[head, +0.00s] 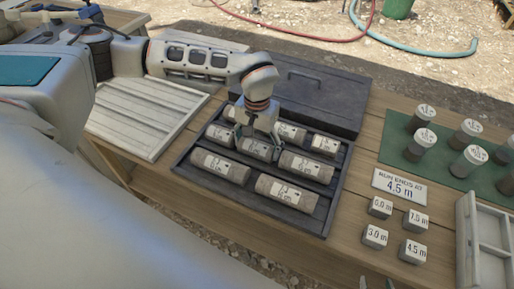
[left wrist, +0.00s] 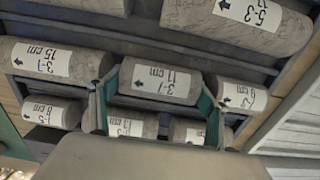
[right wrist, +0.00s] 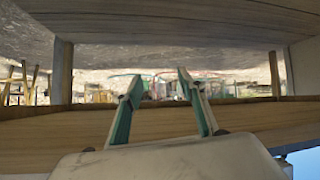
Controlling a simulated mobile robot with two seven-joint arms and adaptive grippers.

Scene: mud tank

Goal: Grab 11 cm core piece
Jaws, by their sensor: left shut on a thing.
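The 11 cm core piece (left wrist: 160,82) is a grey stone cylinder with a white label reading 11 cm and 3-1. It lies in the dark core tray (head: 330,190), in the middle row, and also shows in the head view (head: 255,150). My left gripper (head: 257,142) comes down from above with its green-edged fingers at the two ends of this piece, shut on it. The piece appears still down in the tray; I cannot tell any gap beneath it. My right gripper (right wrist: 157,84) is open and empty, beside a wooden table edge.
Other core pieces lie close around, such as a 15 cm piece (left wrist: 42,60) and a 5-3 piece (left wrist: 245,20). A dark lid (head: 320,95) is behind the tray, a pale slatted tray (head: 145,115) to its left. Labelled blocks (head: 380,207) and a green mat (head: 400,128) are right.

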